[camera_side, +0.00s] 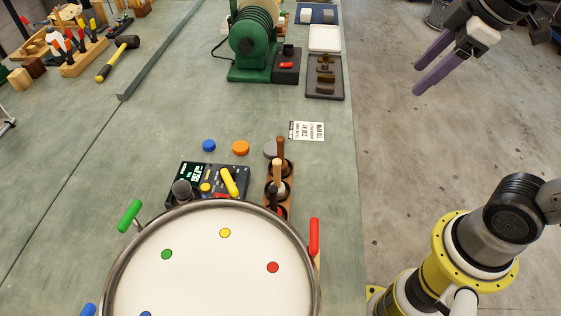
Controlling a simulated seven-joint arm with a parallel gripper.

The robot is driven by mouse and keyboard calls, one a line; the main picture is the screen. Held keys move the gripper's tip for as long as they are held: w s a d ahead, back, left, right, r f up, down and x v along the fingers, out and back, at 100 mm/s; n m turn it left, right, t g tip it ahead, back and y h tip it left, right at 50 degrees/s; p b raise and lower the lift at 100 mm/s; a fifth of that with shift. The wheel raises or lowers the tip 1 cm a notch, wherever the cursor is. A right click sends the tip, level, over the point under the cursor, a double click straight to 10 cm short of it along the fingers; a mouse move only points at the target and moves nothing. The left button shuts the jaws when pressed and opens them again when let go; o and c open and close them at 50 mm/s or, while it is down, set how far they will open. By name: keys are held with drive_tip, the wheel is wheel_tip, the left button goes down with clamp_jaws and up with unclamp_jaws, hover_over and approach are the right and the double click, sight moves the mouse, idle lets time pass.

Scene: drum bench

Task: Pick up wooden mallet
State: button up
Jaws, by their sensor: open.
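A wooden rack (290,186) stands on the bench just behind the drum and holds several upright sticks or mallets. One has a light wooden handle (277,173), one in the back hole is darker brown (281,149), and one near the front looks dark. Their lower ends are hidden in the holes, so I cannot tell for sure which is the wooden mallet. My gripper (416,76), with two purple fingers, is open and empty at the upper right. It appears over the floor beside the bench, well apart from the rack.
The big drum (208,265) with coloured dots and handles fills the front. A black control box (208,179), blue and orange discs (240,148) and a white card (307,131) lie nearby. A green machine (252,45) stands at the back. A black-headed, yellow-handled hammer (112,64) lies back left.

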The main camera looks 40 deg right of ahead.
drive_tip(key=w+a+n+g, duration=0.1)
drive_tip(key=w+a+n, duration=0.2)
drive_tip(key=w, duration=0.4)
drive_tip(key=n+g, duration=0.4)
drive_tip(key=n, duration=0.1)
hover_over(280, 141)
drive_tip(key=f, duration=1)
drive_tip(key=shift+w+d+f, duration=0.25)
drive_tip(key=shift+w+d, duration=0.05)
drive_tip(key=shift+d, duration=0.1)
drive_tip(key=shift+a+f, duration=0.1)
drive_tip(key=shift+f, duration=0.25)
wheel_tip(280, 141, down, 13)
drive_tip(key=shift+r, duration=0.1)
clamp_jaws()
